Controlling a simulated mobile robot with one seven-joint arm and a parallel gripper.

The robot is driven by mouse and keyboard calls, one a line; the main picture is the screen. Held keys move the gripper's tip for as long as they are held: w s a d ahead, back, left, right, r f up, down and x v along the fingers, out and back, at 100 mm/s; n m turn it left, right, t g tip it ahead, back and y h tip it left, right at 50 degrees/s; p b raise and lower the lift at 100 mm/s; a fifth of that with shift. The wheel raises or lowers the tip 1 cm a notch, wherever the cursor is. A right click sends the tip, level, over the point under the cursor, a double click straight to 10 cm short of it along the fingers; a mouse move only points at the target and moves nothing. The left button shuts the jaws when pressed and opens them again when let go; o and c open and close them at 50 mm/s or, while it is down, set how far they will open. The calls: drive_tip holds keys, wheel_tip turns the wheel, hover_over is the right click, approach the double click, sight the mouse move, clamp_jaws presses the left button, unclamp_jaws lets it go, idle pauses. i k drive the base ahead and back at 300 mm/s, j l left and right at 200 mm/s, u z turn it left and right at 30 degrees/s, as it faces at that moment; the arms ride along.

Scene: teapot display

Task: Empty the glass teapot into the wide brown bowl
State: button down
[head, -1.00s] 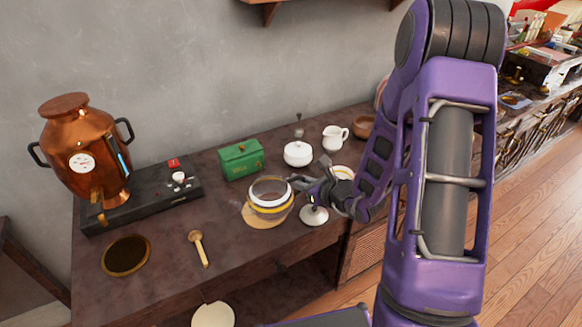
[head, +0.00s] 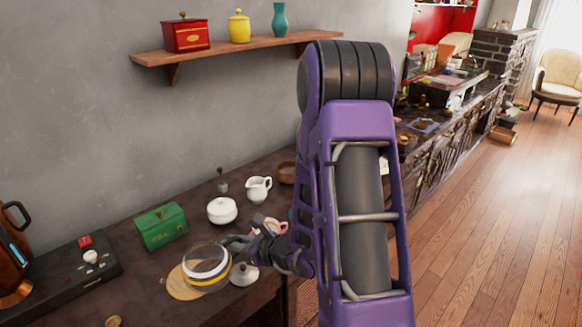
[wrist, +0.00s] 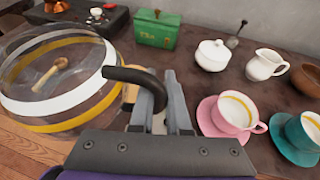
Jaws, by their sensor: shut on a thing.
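The glass teapot (head: 206,266), clear with white and yellow bands, shows at the lower middle of the head view and large at the left of the wrist view (wrist: 62,112). My gripper (wrist: 165,92) is shut on its dark curved handle. The teapot appears off the round tan mat (head: 178,288), overlapping its right part in the picture. I cannot tell how much liquid it holds. A brown bowl (head: 287,172) stands at the back right of the table, partly behind my arm; it also shows at the wrist view's right edge (wrist: 306,78).
A white lid-like piece (head: 244,274) lies right of the teapot. A green box (head: 161,227), white lidded pot (head: 222,211) and white jug (head: 258,189) line the back. A pink cup (wrist: 236,112) and teal cup (wrist: 305,130) stand on saucers before the bowl.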

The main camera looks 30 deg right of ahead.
sight(285, 171)
drive_tip(key=i+l+u, duration=0.2)
drive_tip(key=l, duration=0.7)
drive_tip(key=l+u, duration=0.2)
drive_tip(key=l, duration=0.7)
drive_tip(key=i+l, duration=0.15)
drive_tip(key=l, duration=0.3)
drive_tip(key=k+j, duration=0.1)
drive_tip(key=u, duration=0.05)
